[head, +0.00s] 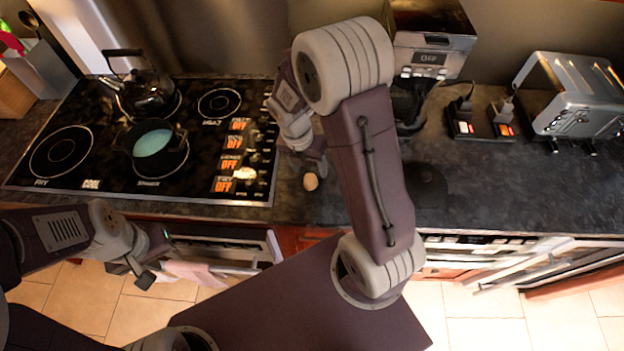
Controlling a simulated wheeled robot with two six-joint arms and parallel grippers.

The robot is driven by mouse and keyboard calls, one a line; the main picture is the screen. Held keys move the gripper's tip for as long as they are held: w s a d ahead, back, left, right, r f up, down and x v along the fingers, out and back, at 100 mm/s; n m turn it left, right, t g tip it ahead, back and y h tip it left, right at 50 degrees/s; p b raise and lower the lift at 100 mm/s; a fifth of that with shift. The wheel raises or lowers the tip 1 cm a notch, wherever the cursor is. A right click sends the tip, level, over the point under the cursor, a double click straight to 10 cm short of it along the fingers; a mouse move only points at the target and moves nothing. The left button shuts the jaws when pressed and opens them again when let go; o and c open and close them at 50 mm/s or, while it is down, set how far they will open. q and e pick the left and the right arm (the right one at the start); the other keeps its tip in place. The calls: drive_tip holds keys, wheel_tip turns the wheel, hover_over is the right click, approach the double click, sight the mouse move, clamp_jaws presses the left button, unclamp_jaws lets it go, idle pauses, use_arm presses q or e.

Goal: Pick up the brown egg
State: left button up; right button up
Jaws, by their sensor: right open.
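The brown egg (310,181) lies on the dark countertop (290,205), just right of the stove. My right gripper (312,167) is open and points down directly behind the egg, very close to it. Whether a finger touches the egg cannot be told. My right arm covers much of the counter to the right of the egg. My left gripper (143,272) hangs low in front of the stove, near the oven handle, away from the egg. Its jaw state is unclear.
A black stove (95,183) holds a kettle (148,95) and a pot (160,165) with pale liquid. A coffee machine (430,50) and a toaster (580,105) stand at the back right. A pink towel (195,272) hangs at the oven. The right counter is mostly clear.

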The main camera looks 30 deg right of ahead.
sight(310, 178)
drive_tip(key=f, duration=0.4)
drive_tip(key=shift+s+a+f, duration=0.25)
drive_tip(key=shift+s+a, duration=0.05)
drive_tip(key=shift+s, duration=0.05)
drive_tip(key=shift+w+d+f, duration=0.15)
drive_tip(key=shift+d+f, duration=0.1)
drive_tip(key=c, duration=0.9)
drive_tip(key=shift+r, duration=0.15)
drive_tip(key=r, duration=0.4)
drive_tip(key=shift+s+r, duration=0.2)
drive_tip(key=s+r, duration=0.2)
drive_tip(key=s, duration=0.2)
drive_tip(key=s+r, duration=0.2)
drive_tip(key=s, duration=0.1)
drive_tip(key=s+r, duration=0.2)
drive_tip(key=s, duration=0.2)
drive_tip(key=shift+s+r, duration=0.25)
drive_tip(key=shift+s, duration=0.05)
